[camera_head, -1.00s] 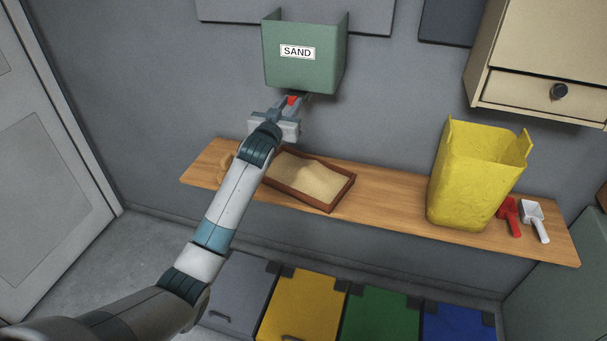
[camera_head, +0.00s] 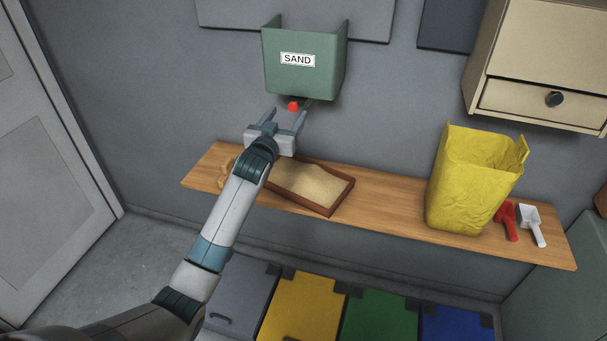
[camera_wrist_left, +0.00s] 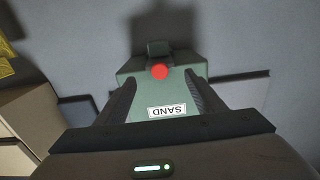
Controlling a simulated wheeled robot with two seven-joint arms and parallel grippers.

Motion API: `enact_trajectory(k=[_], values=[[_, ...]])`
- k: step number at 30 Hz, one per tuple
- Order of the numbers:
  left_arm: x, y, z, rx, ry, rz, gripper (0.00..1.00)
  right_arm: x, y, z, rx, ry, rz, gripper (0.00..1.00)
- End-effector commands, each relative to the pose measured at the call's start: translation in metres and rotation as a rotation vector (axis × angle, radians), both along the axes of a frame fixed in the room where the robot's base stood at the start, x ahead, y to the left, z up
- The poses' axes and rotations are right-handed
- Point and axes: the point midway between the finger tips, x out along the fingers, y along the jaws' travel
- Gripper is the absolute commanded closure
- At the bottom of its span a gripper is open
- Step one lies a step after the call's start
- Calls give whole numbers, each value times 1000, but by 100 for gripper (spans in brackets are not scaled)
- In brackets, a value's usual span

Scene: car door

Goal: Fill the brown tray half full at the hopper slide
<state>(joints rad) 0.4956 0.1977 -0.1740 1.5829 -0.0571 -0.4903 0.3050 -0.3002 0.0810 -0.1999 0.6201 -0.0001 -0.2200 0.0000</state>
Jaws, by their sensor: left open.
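The green hopper (camera_head: 300,80) labelled SAND hangs on the wall. Its red slide knob (camera_head: 293,106) shows just below its underside, and also in the left wrist view (camera_wrist_left: 159,72). My left gripper (camera_head: 286,116) is open just below the hopper, its fingers apart to either side of the knob and not closed on it. The brown tray (camera_head: 332,209) sits on the wooden shelf below the hopper and holds a bed of sand (camera_head: 310,184). The arm hides the tray's left end. My right gripper is not in view.
A yellow bag (camera_head: 462,185) stands at the right on the shelf (camera_head: 385,200), with a red scoop (camera_head: 508,222) and a white scoop (camera_head: 533,224) beside it. A beige cabinet (camera_head: 545,50) hangs at upper right. Coloured bins (camera_head: 300,305) stand below. The shelf between tray and bag is clear.

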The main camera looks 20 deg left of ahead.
Motion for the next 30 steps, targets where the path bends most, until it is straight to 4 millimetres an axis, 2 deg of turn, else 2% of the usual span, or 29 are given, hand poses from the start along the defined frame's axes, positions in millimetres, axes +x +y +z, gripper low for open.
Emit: enact_trajectory(k=[16, 30], values=[[-44, 1, 1, -1, 1, 0, 38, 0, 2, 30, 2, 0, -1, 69], [-49, 2, 0, -1, 0, 0, 38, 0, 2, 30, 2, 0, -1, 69]])
